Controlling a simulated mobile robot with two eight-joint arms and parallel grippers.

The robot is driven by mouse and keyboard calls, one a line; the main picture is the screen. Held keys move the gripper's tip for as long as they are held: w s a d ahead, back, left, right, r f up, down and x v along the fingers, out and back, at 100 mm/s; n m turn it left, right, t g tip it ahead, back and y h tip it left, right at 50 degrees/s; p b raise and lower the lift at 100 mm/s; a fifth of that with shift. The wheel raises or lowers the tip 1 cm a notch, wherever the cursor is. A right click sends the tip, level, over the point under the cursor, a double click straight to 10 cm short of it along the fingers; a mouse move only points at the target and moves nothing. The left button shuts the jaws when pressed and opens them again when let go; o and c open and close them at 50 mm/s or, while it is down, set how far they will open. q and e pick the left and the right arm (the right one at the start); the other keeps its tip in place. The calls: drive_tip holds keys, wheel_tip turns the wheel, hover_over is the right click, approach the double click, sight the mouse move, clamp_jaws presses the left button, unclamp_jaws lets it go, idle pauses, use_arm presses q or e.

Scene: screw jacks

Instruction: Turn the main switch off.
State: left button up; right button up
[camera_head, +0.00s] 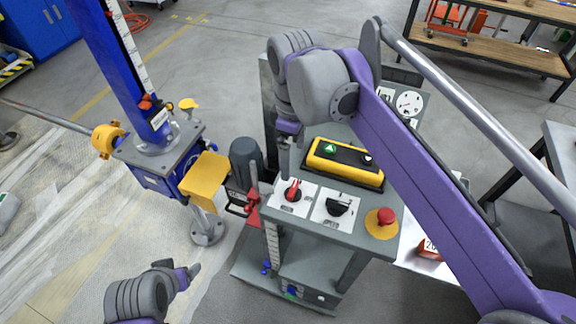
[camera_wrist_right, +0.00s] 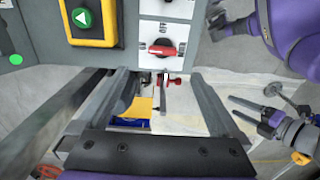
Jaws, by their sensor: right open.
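The main switch, a red rotary handle (camera_head: 292,190) on a white plate, sits on the sloped top of the grey control console. Its handle points nearly up and down in the head view. In the right wrist view the red handle (camera_wrist_right: 162,48) lies crosswise, beyond the fingertips. My right gripper (camera_head: 284,165) hangs over the console's left edge, close to the switch; its open, empty fingers (camera_wrist_right: 162,82) show in the wrist view. My left gripper (camera_head: 190,272) is low at the left, away from the console; its two fingers (camera_wrist_right: 240,110) look apart in the wrist view.
Beside the switch are a black rotary knob (camera_head: 338,207), a red mushroom button (camera_head: 386,216) and a yellow-framed box with a green button (camera_head: 330,149). A blue screw jack (camera_head: 150,160) stands left of the console (camera_head: 345,238). My right arm crosses above the console's right part.

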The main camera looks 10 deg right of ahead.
sight(293, 188)
use_arm(q)
drive_tip(key=shift+s+f+b, duration=0.3)
drive_tip(key=shift+s+f, duration=0.15)
drive_tip(key=shift+s, duration=0.05)
use_arm(e)
drive_tip(key=f, duration=1)
drive_tip(key=shift+s+f, duration=0.3)
drive_tip(key=c, duration=1.4)
